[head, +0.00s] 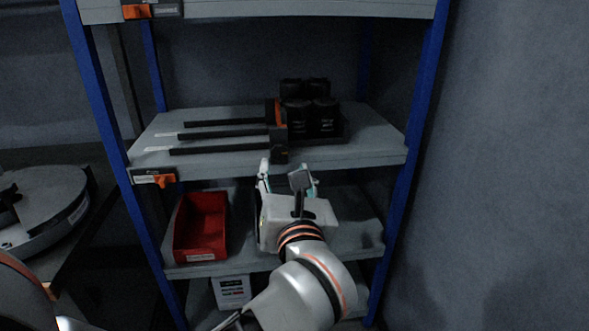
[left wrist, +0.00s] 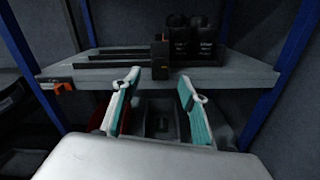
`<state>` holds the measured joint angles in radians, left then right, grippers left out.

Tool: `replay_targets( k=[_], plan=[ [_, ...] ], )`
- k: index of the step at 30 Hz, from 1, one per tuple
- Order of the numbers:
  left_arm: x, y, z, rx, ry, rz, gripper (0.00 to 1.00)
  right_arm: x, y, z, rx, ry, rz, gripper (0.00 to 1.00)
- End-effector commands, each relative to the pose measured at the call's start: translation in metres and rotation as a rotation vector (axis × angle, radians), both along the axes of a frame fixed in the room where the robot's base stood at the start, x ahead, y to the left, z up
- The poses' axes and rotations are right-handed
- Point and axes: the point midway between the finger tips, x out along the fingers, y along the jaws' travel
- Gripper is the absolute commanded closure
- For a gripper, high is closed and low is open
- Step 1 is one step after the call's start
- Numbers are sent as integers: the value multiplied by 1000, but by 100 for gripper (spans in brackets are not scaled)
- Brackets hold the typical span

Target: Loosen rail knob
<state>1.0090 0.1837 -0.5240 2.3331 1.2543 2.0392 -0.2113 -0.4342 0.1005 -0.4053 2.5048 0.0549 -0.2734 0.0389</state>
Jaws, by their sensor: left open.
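Black capacitor cylinders (head: 311,116) stand in a dark holder at the right of the middle shelf (head: 365,145), also seen in the left wrist view (left wrist: 190,40). Several dark rails (head: 220,134) lie left of them. A dark upright block (head: 280,153) stands at the shelf's front beside the rails, also in the left wrist view (left wrist: 160,58). I cannot make out for sure which part is the rail knob. My left gripper (head: 288,177) is open and empty, just in front of and below the shelf edge. Its two fingers (left wrist: 160,88) point towards the block, apart from it.
A red bin (head: 201,228) sits on the lower shelf, left of my gripper. Orange levers (head: 165,181) hang at the shelf fronts by the left post. Blue posts (head: 410,150) bound the rack. A round grey object (head: 45,205) stands on the left.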

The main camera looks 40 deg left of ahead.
Motion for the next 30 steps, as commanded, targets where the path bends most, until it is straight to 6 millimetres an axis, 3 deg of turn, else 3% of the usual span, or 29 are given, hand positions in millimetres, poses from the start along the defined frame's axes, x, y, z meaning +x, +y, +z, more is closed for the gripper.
replay_targets(
  k=[1, 18, 29, 30],
  plan=[
    [1, 2, -6, 1, 7, 1, 57, -1, 1, -2, 7, 4, -3, 60],
    [47, 55, -6, 2, 7, 2, 57, -8, 22, -5, 203, 56, -71, 60],
    [51, 60, -3, -1, 3, 2, 57, -7, 23, -3, 223, 54, -80, 60],
    [51, 60, -3, 0, 4, 1, 65, -7, 23, -3, 223, 54, -80, 60]
  ],
)
